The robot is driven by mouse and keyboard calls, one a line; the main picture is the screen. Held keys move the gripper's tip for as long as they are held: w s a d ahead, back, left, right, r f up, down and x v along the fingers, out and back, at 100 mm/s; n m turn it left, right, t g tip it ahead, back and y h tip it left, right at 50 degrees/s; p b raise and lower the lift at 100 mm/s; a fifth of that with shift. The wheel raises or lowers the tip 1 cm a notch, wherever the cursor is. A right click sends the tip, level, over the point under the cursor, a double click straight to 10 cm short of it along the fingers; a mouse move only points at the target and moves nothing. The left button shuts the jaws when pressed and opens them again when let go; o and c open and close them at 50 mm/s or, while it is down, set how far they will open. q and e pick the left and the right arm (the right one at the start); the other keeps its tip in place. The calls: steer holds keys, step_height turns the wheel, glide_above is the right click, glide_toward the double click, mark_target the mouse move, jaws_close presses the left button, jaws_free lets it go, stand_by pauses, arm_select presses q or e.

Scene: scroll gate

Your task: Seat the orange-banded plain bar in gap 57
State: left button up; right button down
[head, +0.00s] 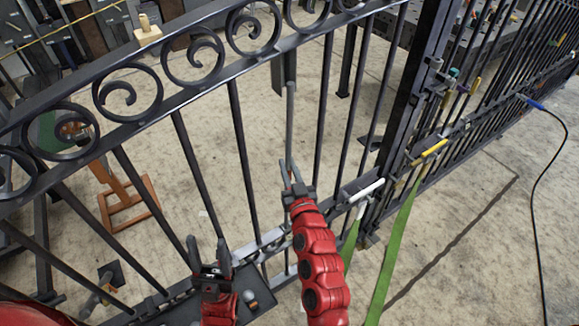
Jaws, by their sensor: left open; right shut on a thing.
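My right gripper (293,178), on the red arm at centre, is shut on a grey plain bar (290,125). The bar stands nearly upright, its upper end by a dark flat piece (283,72) under the gate's scrolled top rail. I cannot make out an orange band on it; its lower part is mostly hidden by my gripper and arm. The gate (241,140) has dark upright bars with a wide space around the held bar. No gap number is readable. My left gripper (208,250) is open and empty, low at left of centre, near the lower rail.
A dark tray (252,285) with small round items sits beside my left gripper. Green straps (398,245) and white and yellow-handled clamps (434,148) are at the post on the right. An orange stand (130,200) is behind the gate. A cable crosses the clear floor at right.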

steer(key=shift+w+a+f+p, duration=0.2)
steer(key=shift+w+a+p, duration=0.3)
steer(key=shift+w+p, duration=0.2)
stand_by(0.7)
steer(key=c, duration=0.7)
jaws_free()
steer(key=shift+w, duration=0.1)
steer(key=shift+c, duration=0.2)
steer(key=shift+r, duration=0.1)
steer(key=b+v, duration=0.1)
steer(key=v, duration=1.6)
steer(key=shift+s+r+b, duration=0.3)
steer(key=shift+b, duration=0.1)
